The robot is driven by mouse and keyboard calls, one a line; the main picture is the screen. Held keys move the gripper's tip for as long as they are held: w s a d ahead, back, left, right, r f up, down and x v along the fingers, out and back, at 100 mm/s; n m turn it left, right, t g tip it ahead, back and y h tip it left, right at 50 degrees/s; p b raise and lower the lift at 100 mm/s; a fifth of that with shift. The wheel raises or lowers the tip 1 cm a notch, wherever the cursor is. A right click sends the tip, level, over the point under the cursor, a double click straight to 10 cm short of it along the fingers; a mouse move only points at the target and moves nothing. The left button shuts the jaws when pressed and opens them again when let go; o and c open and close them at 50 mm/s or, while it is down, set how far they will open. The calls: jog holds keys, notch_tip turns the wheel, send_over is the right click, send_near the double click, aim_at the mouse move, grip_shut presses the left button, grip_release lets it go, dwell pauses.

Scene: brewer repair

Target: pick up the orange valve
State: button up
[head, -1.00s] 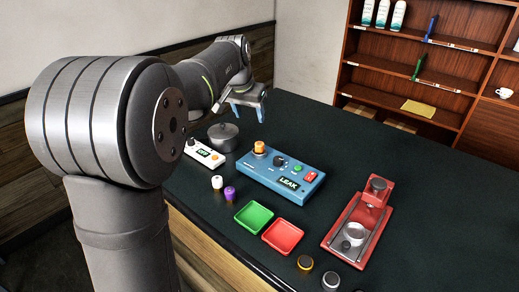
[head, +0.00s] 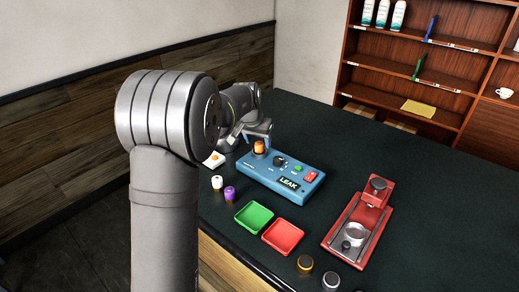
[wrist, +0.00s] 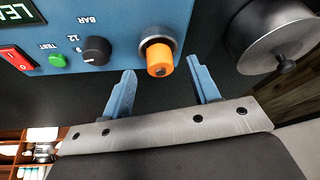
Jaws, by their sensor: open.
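The orange valve (head: 259,147) is a short upright cylinder seated in a metal collar at the left end of the blue LEAK box (head: 262,178). In the wrist view the valve (wrist: 159,61) is ahead of my gripper (wrist: 163,82), between the lines of its two blue fingers. My gripper (head: 256,134) is open and empty. In the head view it is just behind and above the valve. I cannot tell whether a finger touches the valve.
A black knob (wrist: 96,50), green button (wrist: 58,61) and red switch (head: 310,176) are on the box. A grey pot (wrist: 275,40) stands close beside the valve. White (head: 217,182) and purple (head: 229,193) cylinders, green (head: 253,229) and red (head: 295,237) trays and a red brewer (head: 360,222) are in front and right.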

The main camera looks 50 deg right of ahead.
jog(key=x, duration=0.2)
jog(key=shift+d+f, duration=0.2)
jog(key=shift+f, duration=0.05)
jog(key=shift+c, duration=0.4)
grip_shut()
